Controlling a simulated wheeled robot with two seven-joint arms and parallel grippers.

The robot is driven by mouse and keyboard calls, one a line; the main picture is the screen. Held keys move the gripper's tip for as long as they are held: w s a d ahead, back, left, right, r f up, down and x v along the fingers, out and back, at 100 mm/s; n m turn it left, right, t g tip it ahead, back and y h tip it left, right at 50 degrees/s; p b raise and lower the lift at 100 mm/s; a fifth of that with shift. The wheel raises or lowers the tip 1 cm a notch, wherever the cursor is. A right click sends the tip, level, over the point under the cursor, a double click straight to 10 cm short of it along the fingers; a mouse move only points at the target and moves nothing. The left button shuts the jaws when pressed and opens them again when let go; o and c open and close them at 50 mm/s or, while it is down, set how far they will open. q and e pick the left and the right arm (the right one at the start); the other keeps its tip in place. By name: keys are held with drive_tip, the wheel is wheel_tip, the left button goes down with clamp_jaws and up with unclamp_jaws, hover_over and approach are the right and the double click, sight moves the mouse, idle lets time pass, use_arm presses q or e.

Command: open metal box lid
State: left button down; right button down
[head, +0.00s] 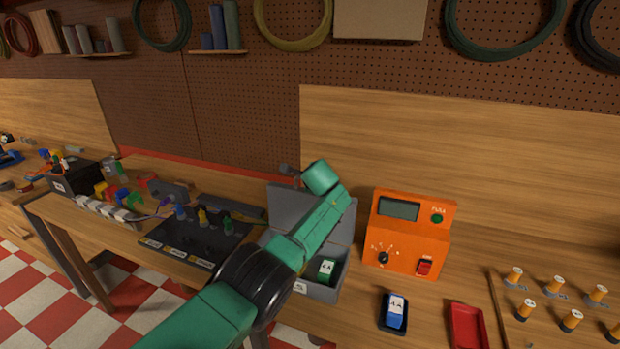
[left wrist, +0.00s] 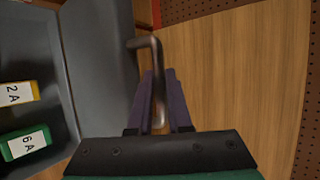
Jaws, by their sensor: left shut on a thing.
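The grey metal box (head: 322,293) stands on the bench left of the orange meter. Its lid (head: 343,213) is raised and stands roughly upright at the back; it also shows in the left wrist view (left wrist: 95,60). My left gripper (head: 290,174) is at the lid's upper edge. In the left wrist view, the purple fingers of this gripper (left wrist: 159,100) are shut on the bent metal handle (left wrist: 157,65) of the lid. Inside the box are a green block (head: 326,268) and a yellow block (left wrist: 18,93). My right gripper is out of view.
The orange meter (head: 410,232) stands close to the box's right. A blue block in a black tray (head: 393,324) and a red tray (head: 467,325) lie in front of it. A black mat with small coloured parts (head: 195,244) lies left of the box.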

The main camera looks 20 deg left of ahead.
use_arm(q)
drive_tip(key=shift+a+f, duration=0.1)
drive_tip(key=c, duration=0.8)
unclamp_jaws()
drive_tip(key=shift+c, duration=0.2)
drive_tip(key=shift+s+d+r, duration=0.35)
drive_tip(key=shift+d, duration=0.15)
drive_tip(key=b+v, duration=0.3)
drive_tip(key=v, duration=1)
drive_tip(key=shift+s+a+b, duration=0.15)
drive_tip(key=shift+s+b, duration=0.2)
drive_tip(key=shift+b, duration=0.05)
drive_tip(key=shift+a+f, duration=0.1)
